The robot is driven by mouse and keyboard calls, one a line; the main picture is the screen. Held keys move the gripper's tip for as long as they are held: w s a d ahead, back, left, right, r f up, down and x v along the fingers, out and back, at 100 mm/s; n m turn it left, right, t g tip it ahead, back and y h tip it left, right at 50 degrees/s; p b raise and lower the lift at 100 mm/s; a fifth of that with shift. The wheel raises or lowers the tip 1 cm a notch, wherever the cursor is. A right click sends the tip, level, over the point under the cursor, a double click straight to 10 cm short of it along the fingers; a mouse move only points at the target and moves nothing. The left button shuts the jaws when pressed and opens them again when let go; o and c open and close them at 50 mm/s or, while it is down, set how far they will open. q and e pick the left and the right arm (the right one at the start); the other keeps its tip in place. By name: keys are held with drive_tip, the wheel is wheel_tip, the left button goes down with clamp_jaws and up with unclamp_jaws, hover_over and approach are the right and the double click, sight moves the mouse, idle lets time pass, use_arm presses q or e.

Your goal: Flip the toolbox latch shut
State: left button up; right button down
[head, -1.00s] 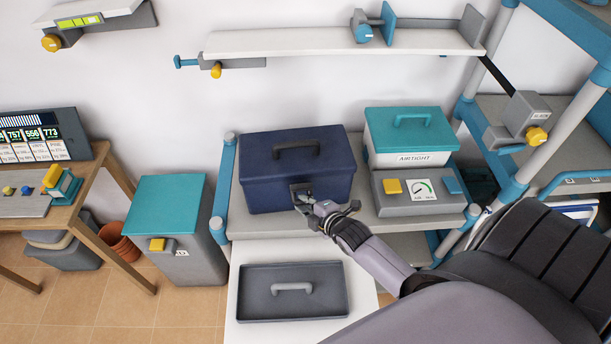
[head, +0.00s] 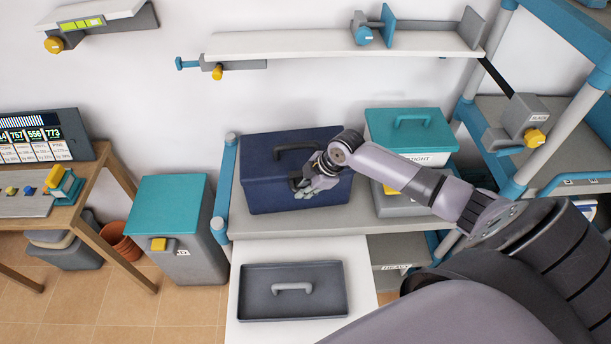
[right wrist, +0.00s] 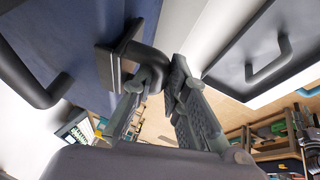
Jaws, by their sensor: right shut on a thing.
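The dark blue toolbox (head: 262,182) stands on the grey shelf with its lid down and its black handle on top. Its dark latch (head: 295,183) is on the front face, partly covered by my right gripper (head: 308,192). In the right wrist view the latch (right wrist: 151,64) juts from the blue toolbox wall (right wrist: 70,40) as a dark hooked piece. The fingers of my right gripper (right wrist: 157,84) are closed around its end. My left gripper is not in view.
A grey tray (head: 253,305) with a handle lies on the white surface in front. A teal-lidded box (head: 385,130) sits on a grey unit right of the toolbox, behind my arm. A teal-topped bin (head: 165,200) stands left. A white wall shelf (head: 330,42) hangs above.

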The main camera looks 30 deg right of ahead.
drive_tip(key=shift+w+r+g, duration=0.15)
drive_tip(key=shift+w+g, duration=0.05)
drive_tip(key=shift+g, duration=0.1)
idle(0.4)
drive_tip(key=c, duration=1.8)
unclamp_jaws()
drive_tip(key=shift+c, duration=0.2)
drive_tip(key=v, duration=1.2)
drive_tip(key=shift+d, duration=0.25)
